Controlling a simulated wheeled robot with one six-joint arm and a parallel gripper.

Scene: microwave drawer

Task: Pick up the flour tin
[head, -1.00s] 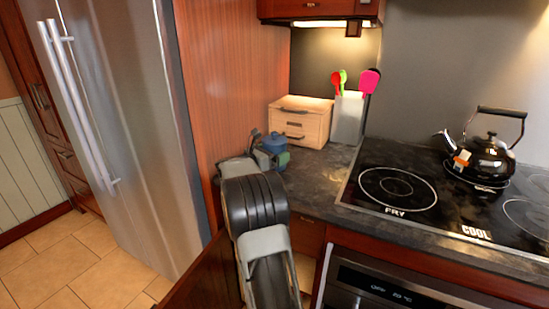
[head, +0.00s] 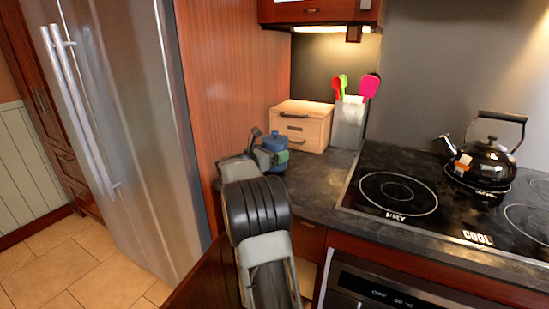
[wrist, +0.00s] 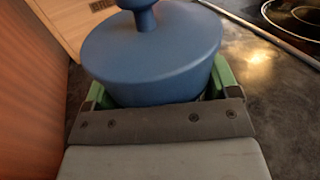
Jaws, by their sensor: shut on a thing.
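The blue lidded tin with a round knob (wrist: 155,55) fills the middle of the wrist view. In the head view the blue tin (head: 275,143) is small, in front of the wooden box on the dark counter. My gripper (wrist: 160,90) has its green fingers on either side of the tin and is shut on it. In the head view my gripper (head: 268,158) is partly hidden by my own arm. I cannot tell whether the tin's base touches the counter.
A wooden drawer box (head: 302,125) stands just behind the tin, with a grey utensil holder (head: 348,125) to its right. The tall wood panel (head: 235,90) is close on the left. The cooktop (head: 420,200) with a black kettle (head: 485,160) lies right. Bare counter (head: 318,175) separates them.

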